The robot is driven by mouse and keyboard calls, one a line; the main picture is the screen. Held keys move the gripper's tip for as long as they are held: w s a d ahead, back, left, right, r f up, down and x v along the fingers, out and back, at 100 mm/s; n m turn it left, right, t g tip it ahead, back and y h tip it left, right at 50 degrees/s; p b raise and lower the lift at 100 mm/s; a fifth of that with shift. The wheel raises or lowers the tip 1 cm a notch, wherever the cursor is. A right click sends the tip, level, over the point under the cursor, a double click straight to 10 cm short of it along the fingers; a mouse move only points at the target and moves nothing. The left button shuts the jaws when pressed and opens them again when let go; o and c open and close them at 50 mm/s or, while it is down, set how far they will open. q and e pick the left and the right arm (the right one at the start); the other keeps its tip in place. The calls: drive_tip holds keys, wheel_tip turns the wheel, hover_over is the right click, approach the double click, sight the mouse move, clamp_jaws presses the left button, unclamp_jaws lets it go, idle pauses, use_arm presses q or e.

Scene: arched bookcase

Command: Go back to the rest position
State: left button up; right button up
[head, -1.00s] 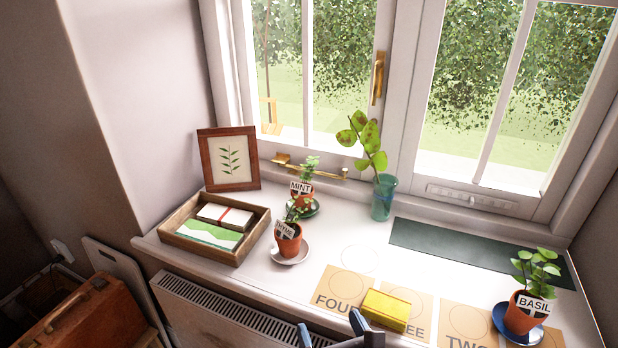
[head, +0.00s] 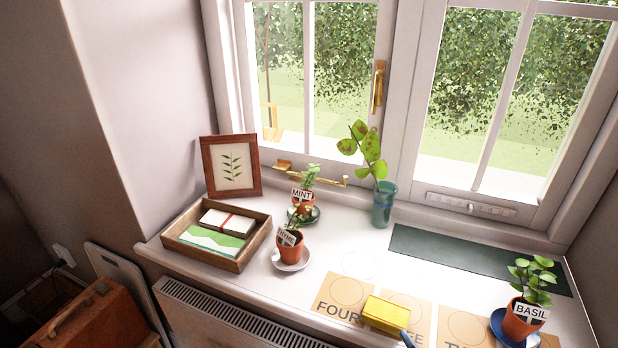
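Only a dark fingertip of one gripper (head: 407,339) shows at the bottom edge, in front of the yellow block (head: 385,313). I take it for my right gripper, but its arm is out of the picture. The tip looks apart from any pot, but I cannot tell whether it touches the block. Its other finger is not visible, so its opening is hidden. My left gripper is not in view. The block lies across the FOUR card (head: 340,301) and the card beside it.
Potted basil (head: 524,318) stands on a blue saucer at right. Potted thyme (head: 289,247) and mint (head: 303,205) stand on saucers near a glass vase (head: 383,205). A wooden tray (head: 232,263) and framed picture (head: 231,165) are at left. A radiator (head: 215,320) runs below the sill.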

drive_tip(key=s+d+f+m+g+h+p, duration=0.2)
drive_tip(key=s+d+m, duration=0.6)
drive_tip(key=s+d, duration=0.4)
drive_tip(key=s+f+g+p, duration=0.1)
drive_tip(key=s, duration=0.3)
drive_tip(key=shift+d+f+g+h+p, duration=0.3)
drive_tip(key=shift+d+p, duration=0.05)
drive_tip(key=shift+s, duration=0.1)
